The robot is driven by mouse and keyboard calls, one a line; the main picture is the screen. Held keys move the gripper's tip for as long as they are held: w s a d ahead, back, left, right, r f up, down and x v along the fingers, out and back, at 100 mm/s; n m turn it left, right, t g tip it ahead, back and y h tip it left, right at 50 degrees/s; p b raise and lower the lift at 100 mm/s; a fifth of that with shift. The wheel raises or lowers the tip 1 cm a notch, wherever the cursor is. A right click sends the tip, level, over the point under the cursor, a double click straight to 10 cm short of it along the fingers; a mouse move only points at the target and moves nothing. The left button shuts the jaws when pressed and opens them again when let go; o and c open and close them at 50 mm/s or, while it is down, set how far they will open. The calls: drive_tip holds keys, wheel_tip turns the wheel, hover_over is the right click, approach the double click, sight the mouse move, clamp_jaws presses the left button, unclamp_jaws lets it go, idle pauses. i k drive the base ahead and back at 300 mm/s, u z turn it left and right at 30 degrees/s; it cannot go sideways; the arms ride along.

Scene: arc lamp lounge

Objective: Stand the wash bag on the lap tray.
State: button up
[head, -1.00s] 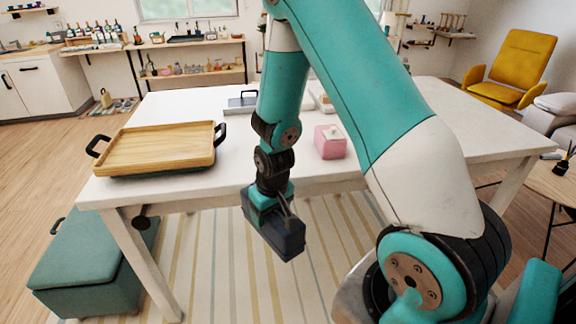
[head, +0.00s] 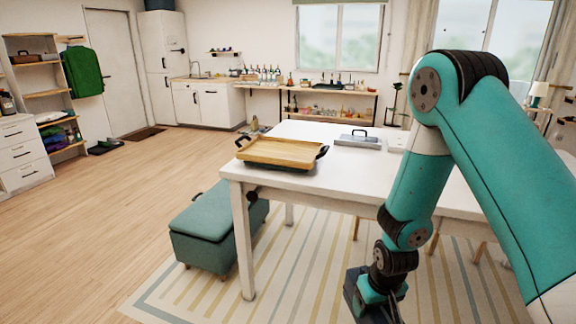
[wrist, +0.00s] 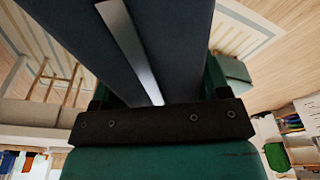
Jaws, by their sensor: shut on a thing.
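The lap tray (head: 278,152), wooden with black handles at both ends, lies on the near left corner of the white table. It holds nothing that I can see. My gripper (head: 374,296) is low in front of the table, to the right of the tray and below the tabletop. It is shut on the dark navy wash bag (head: 357,296), whose lower part is cut off by the picture's edge. In the wrist view the wash bag (wrist: 178,35) fills the top middle, close up; a pale metal strip crosses in front of it.
The white table (head: 330,178) carries a grey case with a black handle (head: 357,140) behind the tray. A teal storage bench (head: 205,228) stands at the table's left end. A striped rug (head: 200,300) lies below. Open wooden floor is at left.

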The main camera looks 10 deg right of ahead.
sight(300, 154)
drive_tip(key=u, duration=1.2)
drive_tip(key=i, duration=1.3)
drive_tip(key=z, duration=0.35)
